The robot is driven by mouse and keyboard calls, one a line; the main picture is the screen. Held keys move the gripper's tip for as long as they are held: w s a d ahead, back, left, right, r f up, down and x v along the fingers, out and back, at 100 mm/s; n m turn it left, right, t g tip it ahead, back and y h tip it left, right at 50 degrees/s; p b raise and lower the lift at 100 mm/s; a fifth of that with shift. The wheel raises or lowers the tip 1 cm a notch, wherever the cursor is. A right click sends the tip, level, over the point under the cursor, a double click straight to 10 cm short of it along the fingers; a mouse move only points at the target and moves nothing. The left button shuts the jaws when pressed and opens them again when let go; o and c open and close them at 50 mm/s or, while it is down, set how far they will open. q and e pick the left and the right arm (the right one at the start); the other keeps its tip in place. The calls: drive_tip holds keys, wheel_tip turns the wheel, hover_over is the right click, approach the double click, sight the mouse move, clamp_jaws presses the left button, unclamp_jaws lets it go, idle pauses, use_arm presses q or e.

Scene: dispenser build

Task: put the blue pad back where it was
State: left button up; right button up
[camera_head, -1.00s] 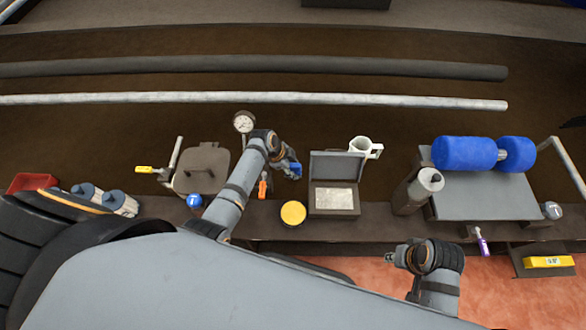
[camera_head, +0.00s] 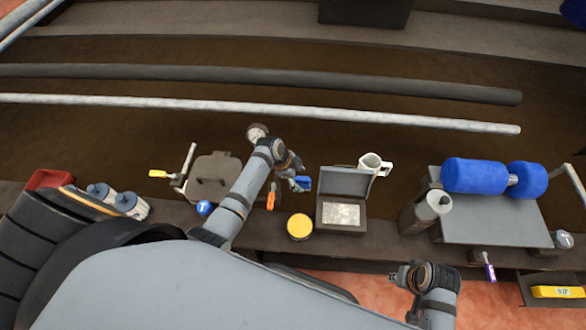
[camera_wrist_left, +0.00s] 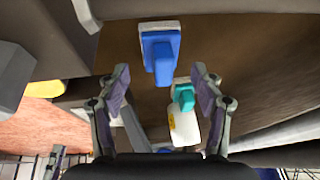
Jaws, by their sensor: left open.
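The blue pad (camera_wrist_left: 160,50) has a blue handle and a pale base edge. It lies ahead of my left gripper (camera_wrist_left: 161,82) in the left wrist view, its handle reaching toward the gap between the fingers. My left gripper is open, with nothing between its fingertips. In the head view the left gripper (camera_head: 290,181) is beside a small blue piece (camera_head: 303,183) that looks like the pad, left of the open grey case. My right arm ends at lower right (camera_head: 402,276); its jaws are too small to read.
A white bottle with a teal top (camera_wrist_left: 186,118) stands close to the right finger in the wrist view. Two long pipes (camera_head: 400,117) lie behind.

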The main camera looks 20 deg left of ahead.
use_arm(q)
drive_tip(key=p+v, duration=0.2)
drive_tip(key=v, duration=0.7)
use_arm(e)
wheel_tip(320, 180, down, 10)
drive_tip(key=s+d, duration=0.1)
drive_tip(key=d, duration=0.1)
drive_tip(key=shift+s+d, duration=0.15)
drive_tip(key=shift+d, duration=0.05)
use_arm(q)
drive_tip(key=shift+d, duration=0.1)
